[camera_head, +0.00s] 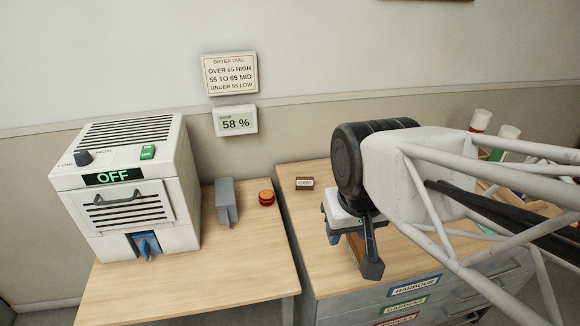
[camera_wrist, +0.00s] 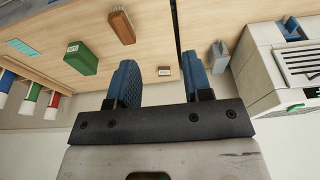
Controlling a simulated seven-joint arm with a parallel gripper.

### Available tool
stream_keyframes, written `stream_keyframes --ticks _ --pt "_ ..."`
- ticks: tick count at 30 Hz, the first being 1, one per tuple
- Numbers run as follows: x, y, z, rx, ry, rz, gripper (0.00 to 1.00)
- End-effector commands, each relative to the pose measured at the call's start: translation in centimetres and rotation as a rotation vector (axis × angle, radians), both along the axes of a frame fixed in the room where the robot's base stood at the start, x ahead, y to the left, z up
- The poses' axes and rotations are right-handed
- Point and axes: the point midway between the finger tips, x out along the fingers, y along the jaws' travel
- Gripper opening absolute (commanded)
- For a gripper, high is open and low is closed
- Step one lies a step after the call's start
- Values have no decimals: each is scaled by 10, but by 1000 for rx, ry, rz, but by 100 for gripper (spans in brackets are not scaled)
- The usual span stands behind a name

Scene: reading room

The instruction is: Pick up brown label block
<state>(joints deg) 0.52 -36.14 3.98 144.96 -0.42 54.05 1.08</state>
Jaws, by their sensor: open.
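My gripper (camera_head: 351,252) is open above the cabinet top, to the right and front of the block. In the wrist view both blue-padded fingers of my gripper (camera_wrist: 158,66) show with nothing held between them.
The dryer (camera_head: 125,190) reads OFF on the left table. A grey metal holder (camera_head: 227,202) and an orange-red button (camera_head: 266,198) stand beside it. A gap separates table and cabinet.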

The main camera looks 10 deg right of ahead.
Motion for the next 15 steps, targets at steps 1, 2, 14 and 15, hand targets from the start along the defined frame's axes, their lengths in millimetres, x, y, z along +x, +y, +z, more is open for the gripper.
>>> stream_keyframes --ticks 1,2,14,15 --pt "2 0 0 3 4 -4 46" --pt "3 0 0 7 7 -9 46" --pt "52 5 -3 141 111 -164 46" --pt "59 5 -4 161 127 -187 46"
